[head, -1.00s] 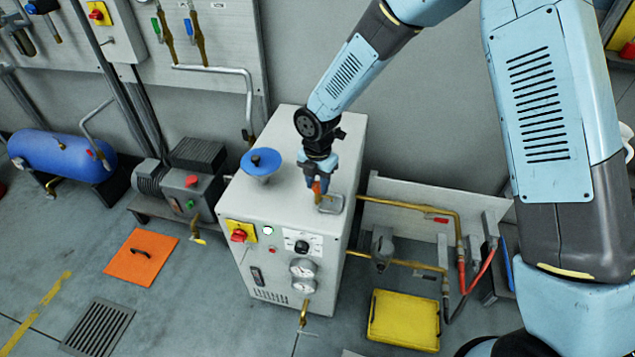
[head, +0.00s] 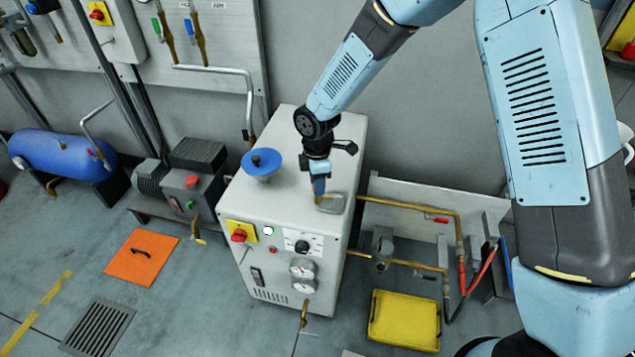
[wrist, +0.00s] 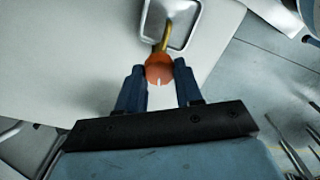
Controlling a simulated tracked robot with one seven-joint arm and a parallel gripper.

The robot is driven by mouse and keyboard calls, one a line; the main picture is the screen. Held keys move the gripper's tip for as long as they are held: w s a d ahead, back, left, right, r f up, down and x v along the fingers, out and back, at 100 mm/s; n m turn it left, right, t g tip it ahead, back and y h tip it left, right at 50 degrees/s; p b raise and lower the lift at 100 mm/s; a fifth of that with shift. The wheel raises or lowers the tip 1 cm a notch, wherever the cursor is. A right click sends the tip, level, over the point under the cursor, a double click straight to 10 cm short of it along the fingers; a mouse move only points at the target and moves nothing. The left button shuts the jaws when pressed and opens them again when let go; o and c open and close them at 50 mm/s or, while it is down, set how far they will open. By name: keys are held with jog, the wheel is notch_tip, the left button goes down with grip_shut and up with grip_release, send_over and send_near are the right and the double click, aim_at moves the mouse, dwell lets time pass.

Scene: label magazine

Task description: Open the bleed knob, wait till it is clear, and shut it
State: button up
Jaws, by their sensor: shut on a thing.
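The bleed knob is orange-red with a small white mark, and shows between my fingertips in the wrist view (wrist: 159,68). A brass spout (wrist: 166,38) runs from it over a small grey metal-rimmed tray (wrist: 199,18). In the head view the tray (head: 332,204) sits on top of the white cabinet (head: 318,136), near its right side. My gripper (head: 319,190) points down at the cabinet top and is shut on the knob, hiding most of it in the head view. I cannot make out any liquid at the spout, or whether it is clear.
A blue funnel-like cup (head: 261,164) stands on the cabinet, left of my gripper. The cabinet front has a red switch (head: 239,236), a black dial (head: 302,246) and gauges (head: 302,268). A yellow tray (head: 404,320) lies on the floor at right. Brass pipes (head: 400,205) run beside the cabinet.

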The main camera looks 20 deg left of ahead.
jog(key=m, duration=0.5)
jog(key=shift+w+a+m, duration=0.1)
jog(key=shift+w+m, duration=0.05)
jog(key=shift+m, duration=0.15)
jog(key=m, duration=0.5)
jog(key=shift+w, duration=0.1)
jog(key=m, duration=0.5)
jog(key=shift+m, duration=0.4)
jog(key=shift+w+m, duration=0.15)
jog(key=shift+m, duration=2.05)
jog(key=shift+d, duration=0.2)
jog(key=o, duration=1)
jog(key=shift+o, duration=0.2)
notch_tip(320, 180, up, 14)
jog(key=shift+f, duration=0.15)
jog(key=shift+d, duration=0.1)
